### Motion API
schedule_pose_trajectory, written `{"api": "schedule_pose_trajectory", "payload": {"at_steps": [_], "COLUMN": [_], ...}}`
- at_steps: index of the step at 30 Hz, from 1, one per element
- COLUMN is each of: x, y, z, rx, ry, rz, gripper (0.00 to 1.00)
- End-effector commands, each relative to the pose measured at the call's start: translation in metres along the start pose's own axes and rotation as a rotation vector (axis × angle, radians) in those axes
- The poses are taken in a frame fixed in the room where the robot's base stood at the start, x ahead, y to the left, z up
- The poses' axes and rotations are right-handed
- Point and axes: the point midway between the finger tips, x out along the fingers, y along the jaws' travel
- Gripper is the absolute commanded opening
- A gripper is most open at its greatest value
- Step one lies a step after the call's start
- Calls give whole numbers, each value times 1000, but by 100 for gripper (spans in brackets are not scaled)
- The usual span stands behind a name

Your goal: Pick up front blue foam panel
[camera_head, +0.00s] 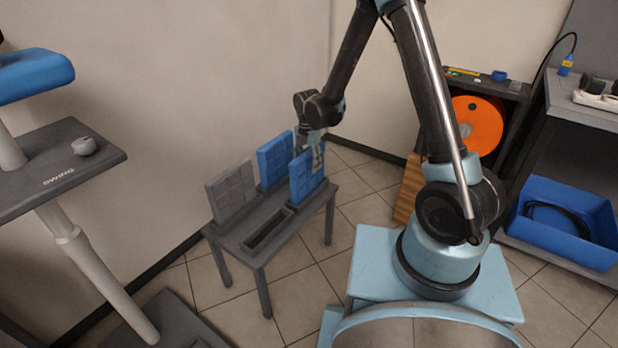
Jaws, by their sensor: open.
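The front blue foam panel (305,178) stands upright at the right end of a small dark grey table (252,260), on the side nearer me. A second blue foam panel (273,162) stands upright behind it, to the left. My gripper (317,160) is open at the front blue panel's upper right part, with its fingers over the panel's top edge area. I cannot tell whether the fingers touch the panel. My gripper and wrist hide part of the panel's top.
A grey foam panel (232,192) stands at the table's left end. An empty dark slot (268,232) lies in front of it. A grey stand (70,165) is at left. At right are an orange disc (478,128) and a blue bin (565,225) holding a black cable.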

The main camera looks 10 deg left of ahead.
Motion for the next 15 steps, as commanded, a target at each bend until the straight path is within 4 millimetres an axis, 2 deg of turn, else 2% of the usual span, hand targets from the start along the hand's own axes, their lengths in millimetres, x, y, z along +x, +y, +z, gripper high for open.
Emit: {"api": "schedule_pose_trajectory", "payload": {"at_steps": [5,13,14,15], "x": [12,14,14,14], "y": [0,0,0,0], "z": [0,0,0,0], "rx": [0,0,0,0], "ry": [0,0,0,0], "rz": [0,0,0,0], "gripper": [57,57,52,43]}}
